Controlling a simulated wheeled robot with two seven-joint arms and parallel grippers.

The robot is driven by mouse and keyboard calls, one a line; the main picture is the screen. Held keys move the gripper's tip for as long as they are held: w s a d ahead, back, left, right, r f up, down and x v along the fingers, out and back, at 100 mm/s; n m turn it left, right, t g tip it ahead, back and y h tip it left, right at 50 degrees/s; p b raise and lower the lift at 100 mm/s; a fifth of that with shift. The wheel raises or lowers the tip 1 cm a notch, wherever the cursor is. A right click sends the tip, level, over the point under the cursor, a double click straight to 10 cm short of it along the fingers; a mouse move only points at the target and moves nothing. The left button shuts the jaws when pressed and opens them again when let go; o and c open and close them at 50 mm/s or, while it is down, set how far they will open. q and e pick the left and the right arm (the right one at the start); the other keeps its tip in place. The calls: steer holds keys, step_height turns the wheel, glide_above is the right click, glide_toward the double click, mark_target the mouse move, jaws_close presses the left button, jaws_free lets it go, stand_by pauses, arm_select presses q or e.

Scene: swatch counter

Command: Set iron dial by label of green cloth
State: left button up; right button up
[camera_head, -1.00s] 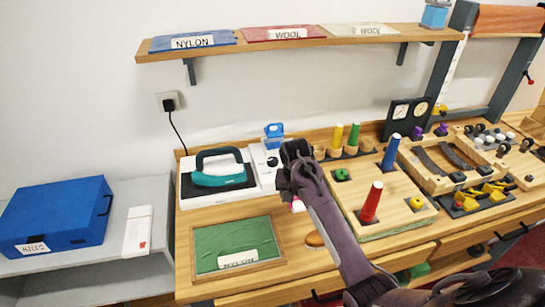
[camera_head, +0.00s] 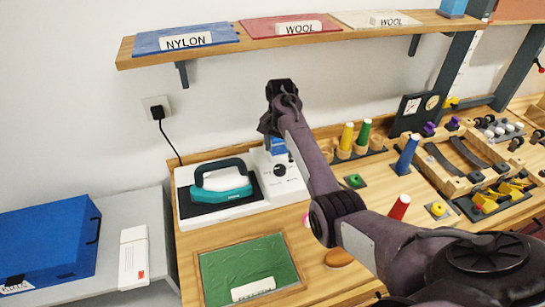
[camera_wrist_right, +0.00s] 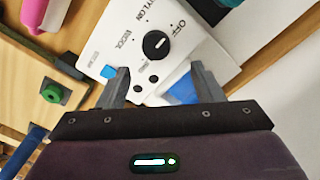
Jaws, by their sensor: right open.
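The iron dial (camera_head: 280,170) is a black round knob on the white panel beside the teal iron (camera_head: 222,185). In the right wrist view the dial (camera_wrist_right: 156,44) lies beyond my fingertips, with OFF, NYLON and WOOL printed around it; its exact setting is unclear. The green cloth (camera_head: 235,265) lies in a wooden frame at the front. Its white label (camera_head: 253,289) is too small to read. My right gripper (camera_wrist_right: 161,80) is open, its two fingers apart and not touching the dial. In the head view it is above the panel's back. My left gripper is not in view.
A shelf (camera_head: 300,38) above holds cloths labelled NYLON and WOOL. Colored pegs and a tool tray (camera_head: 470,160) stand at right. A blue case (camera_head: 45,245) is at left.

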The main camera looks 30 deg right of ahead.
mark_target(280, 167)
steer(key=shift+s+f, duration=0.15)
steer(key=shift+f, duration=0.3)
steer(key=f, duration=0.1)
steer(key=s+f+p, duration=0.1)
steer(key=f, duration=0.1)
steer(key=shift+f, duration=0.3)
steer(key=shift+w+f+p, duration=0.25)
steer(key=shift+f+p, duration=0.05)
steer(key=shift+f, duration=1)
steer(key=c, duration=1)
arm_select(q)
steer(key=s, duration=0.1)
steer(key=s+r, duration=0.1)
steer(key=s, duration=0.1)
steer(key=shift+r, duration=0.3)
arm_select(e)
steer(key=shift+o, duration=0.2)
